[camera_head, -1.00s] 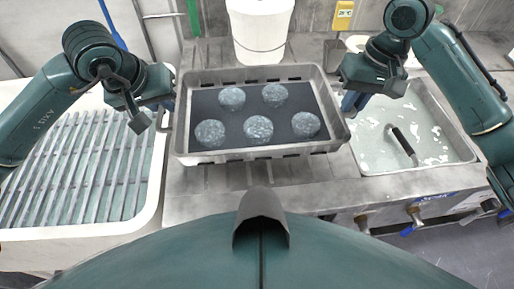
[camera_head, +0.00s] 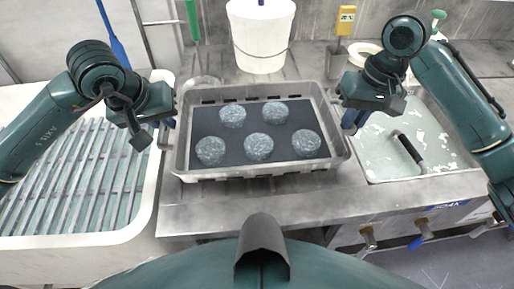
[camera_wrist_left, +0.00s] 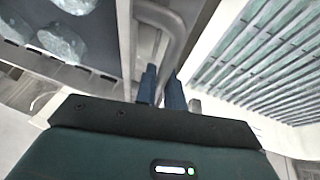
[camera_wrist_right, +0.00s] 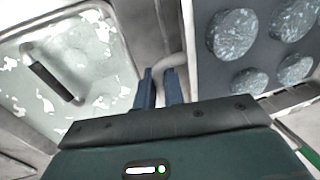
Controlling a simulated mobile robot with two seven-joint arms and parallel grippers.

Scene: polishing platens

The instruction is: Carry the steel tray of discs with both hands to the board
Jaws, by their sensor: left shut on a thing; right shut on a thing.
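The steel tray (camera_head: 262,172) is level in the middle of the head view, with a dark liner and several round, speckled grey discs lying in it. My left gripper (camera_head: 168,125) is shut on the tray's left handle (camera_wrist_left: 177,30), which shows between its fingers in the left wrist view. My right gripper (camera_head: 350,122) is shut on the right handle (camera_wrist_right: 166,45). Whether the tray touches the counter below is hard to tell. A slatted draining board (camera_head: 78,180) in a white basin lies to the left, partly behind my left arm.
A sink (camera_head: 385,165) with a black-handled tool (camera_head: 408,147) is at right. Bare steel counter (camera_head: 240,210) lies in front of the tray.

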